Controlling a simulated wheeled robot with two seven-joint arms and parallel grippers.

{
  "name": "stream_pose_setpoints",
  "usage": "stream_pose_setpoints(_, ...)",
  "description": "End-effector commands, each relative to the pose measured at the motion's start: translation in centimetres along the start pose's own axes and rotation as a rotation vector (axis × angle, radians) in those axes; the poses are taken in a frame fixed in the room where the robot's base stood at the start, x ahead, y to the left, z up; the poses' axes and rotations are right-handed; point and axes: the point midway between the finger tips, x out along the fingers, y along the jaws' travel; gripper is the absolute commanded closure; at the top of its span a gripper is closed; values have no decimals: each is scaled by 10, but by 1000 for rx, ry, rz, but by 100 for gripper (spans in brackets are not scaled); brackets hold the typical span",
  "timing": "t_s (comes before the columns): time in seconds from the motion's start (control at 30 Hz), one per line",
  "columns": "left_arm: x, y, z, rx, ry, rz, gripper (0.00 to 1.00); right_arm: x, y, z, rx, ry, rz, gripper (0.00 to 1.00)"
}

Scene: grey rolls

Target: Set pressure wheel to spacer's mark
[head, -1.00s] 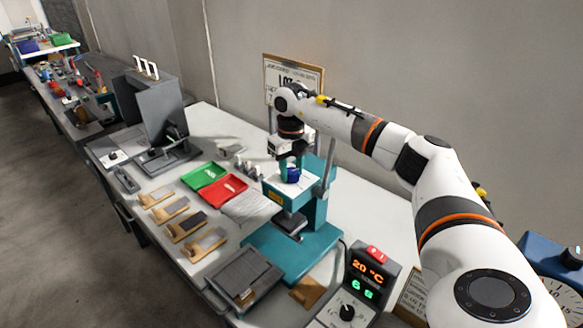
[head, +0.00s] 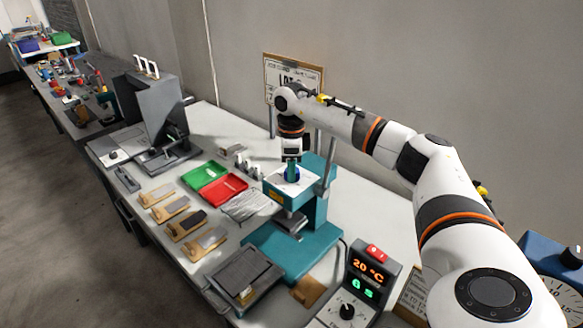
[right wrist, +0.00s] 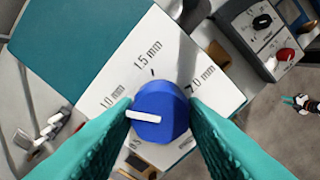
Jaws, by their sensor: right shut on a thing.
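The pressure wheel (right wrist: 165,103) is a blue knob with a white pointer bar, on a white dial plate (right wrist: 185,62) on top of the teal press (head: 312,205). In the right wrist view the plate carries labels 1.0 mm, 1.5 mm and 2.0 mm. The pointer bar lies nearly level in that picture, its left end just below the 1.0 mm label. My right gripper (right wrist: 161,108) is shut on the wheel, one teal finger on each side; in the head view it comes down onto the wheel from above. I cannot tell which object is the spacer. My left gripper is out of view.
A green tray (head: 205,174) and a red tray (head: 225,190) lie left of the press. Several wooden paddles (head: 170,209) lie further left. A signboard is at the wall.

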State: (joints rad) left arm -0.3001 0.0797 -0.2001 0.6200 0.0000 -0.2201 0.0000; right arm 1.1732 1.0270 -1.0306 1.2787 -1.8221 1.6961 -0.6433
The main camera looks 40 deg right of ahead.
Motion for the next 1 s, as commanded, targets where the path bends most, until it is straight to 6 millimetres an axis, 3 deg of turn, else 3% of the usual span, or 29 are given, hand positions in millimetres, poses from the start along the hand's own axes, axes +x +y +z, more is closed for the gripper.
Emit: stream_pose_setpoints(1.0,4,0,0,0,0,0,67,-2,0,0,-958,3,6,85)
